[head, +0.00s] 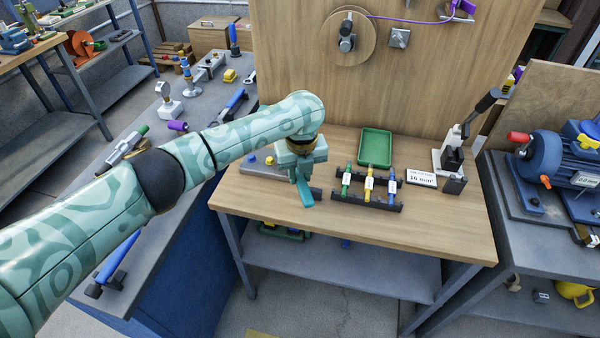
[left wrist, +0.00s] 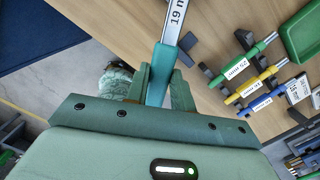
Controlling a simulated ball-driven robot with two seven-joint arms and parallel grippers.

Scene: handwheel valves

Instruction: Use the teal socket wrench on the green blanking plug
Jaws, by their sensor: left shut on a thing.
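My left gripper (head: 303,172) is shut on the teal socket wrench (head: 304,192) above the left part of the wooden bench. In the left wrist view, the wrench's teal handle (left wrist: 162,72) sits between the fingers of the left gripper (left wrist: 163,88). Its silver shank is marked 19 m, with the rest of the label cut off. A grey plate (head: 258,169) with a blue plug (head: 251,158) and a yellow plug (head: 269,160) lies beside the gripper, partly hidden behind it. I cannot make out the green blanking plug. My right gripper is not in view.
A black rack (head: 366,203) holds green, yellow and blue-handled tools right of the gripper. A green tray (head: 375,147) lies behind it. A sign (head: 421,177) reads 16 mm. A tall wooden panel (head: 400,85) stands at the back. The bench's front right is clear.

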